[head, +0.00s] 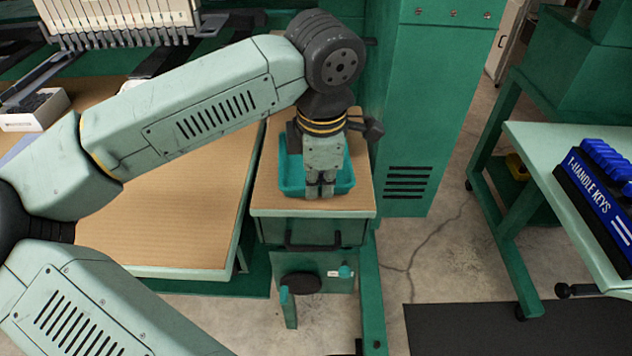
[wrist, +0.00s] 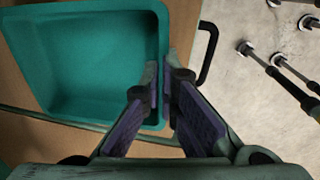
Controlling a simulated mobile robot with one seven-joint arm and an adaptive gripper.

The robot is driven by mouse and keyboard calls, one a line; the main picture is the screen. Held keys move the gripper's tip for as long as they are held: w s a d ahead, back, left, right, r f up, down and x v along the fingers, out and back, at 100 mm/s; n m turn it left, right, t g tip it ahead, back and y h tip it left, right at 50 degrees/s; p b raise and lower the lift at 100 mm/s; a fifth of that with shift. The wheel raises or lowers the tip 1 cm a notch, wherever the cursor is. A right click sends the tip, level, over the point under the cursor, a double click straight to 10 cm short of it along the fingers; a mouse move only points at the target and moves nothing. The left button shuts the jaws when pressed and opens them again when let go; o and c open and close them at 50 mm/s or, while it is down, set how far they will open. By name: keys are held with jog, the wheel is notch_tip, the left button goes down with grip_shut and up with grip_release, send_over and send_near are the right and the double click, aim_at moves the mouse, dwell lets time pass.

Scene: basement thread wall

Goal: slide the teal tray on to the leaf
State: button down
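The teal tray (head: 291,172) lies upright on a narrow wood-topped surface (head: 265,196) beside a wider wood-topped table. It also shows in the wrist view (wrist: 85,60), empty where visible, with its lower side close to the seam between the two tops. I cannot tell for sure which top is the leaf. My gripper (head: 320,188) points down at the tray's front wall. In the wrist view my gripper (wrist: 163,85) has one finger inside the tray and one outside, closed on the wall. The arm hides part of the tray in the head view.
The wide table (head: 185,205) is mostly bare, with a white box (head: 35,110) at its far left. A dark drawer handle (head: 312,241) juts out below the narrow top. A green cabinet (head: 425,120) stands to its right. A bench with blue-handled keys (head: 600,185) is farther right.

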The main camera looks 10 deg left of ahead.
jog(key=c, duration=1.7)
grip_release()
jog(key=shift+r, duration=0.1)
jog(key=r, duration=0.4)
jog(key=s+r, duration=0.1)
jog(key=r, duration=0.6)
jog(key=shift+s+d+r, duration=0.2)
jog(key=shift+s+r, duration=0.1)
jog(key=shift+r, duration=0.1)
jog(key=shift+s+f, duration=0.1)
